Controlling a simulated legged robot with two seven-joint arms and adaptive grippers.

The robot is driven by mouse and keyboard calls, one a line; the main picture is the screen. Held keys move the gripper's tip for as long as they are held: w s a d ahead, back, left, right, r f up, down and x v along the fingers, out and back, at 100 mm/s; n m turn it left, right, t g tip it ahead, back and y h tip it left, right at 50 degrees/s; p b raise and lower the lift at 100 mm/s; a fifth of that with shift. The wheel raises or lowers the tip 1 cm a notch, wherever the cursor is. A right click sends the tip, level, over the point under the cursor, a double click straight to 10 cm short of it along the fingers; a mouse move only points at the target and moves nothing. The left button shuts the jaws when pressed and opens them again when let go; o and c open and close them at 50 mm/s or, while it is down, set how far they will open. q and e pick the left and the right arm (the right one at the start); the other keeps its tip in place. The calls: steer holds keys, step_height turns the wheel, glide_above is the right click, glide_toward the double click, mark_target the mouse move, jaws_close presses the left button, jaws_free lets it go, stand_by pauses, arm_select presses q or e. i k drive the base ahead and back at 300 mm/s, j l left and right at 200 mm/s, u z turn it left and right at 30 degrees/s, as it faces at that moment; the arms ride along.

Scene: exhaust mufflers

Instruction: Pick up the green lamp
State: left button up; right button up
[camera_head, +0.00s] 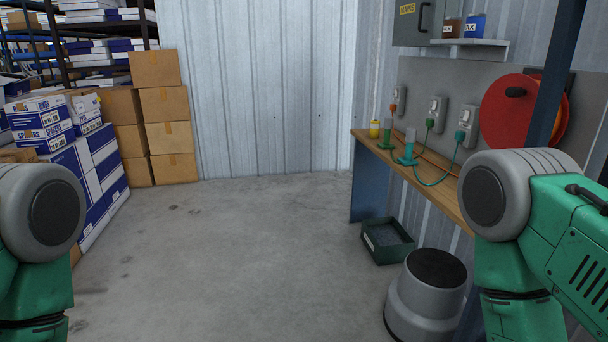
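A small green lamp (387,139) with a pale upper part stands upright on the wooden workbench (434,188) at the right. A slightly larger teal lamp (406,153) stands just in front of it, and a yellow item (375,129) stands behind it to the left. A green plug (430,124) sits in a wall socket above the bench. Where each cord ends is too small to tell. My arms show at the left and right edges, but both grippers are out of view.
A grey step stool (428,297) and a dark green bin (387,242) stand on the floor before the bench. A red reel (510,113) and a blue post (554,75) are at the right. Cartons (168,120) are stacked at the left. The middle floor is clear.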

mark_target(388, 127)
steer(key=i+j+z, duration=0.15)
steer(key=i+z, duration=0.25)
steer(key=i, duration=0.25)
steer(key=i+j+z, duration=0.4)
steer(key=i, duration=0.2)
steer(key=i+j+z, duration=0.4)
steer(key=i, duration=0.15)
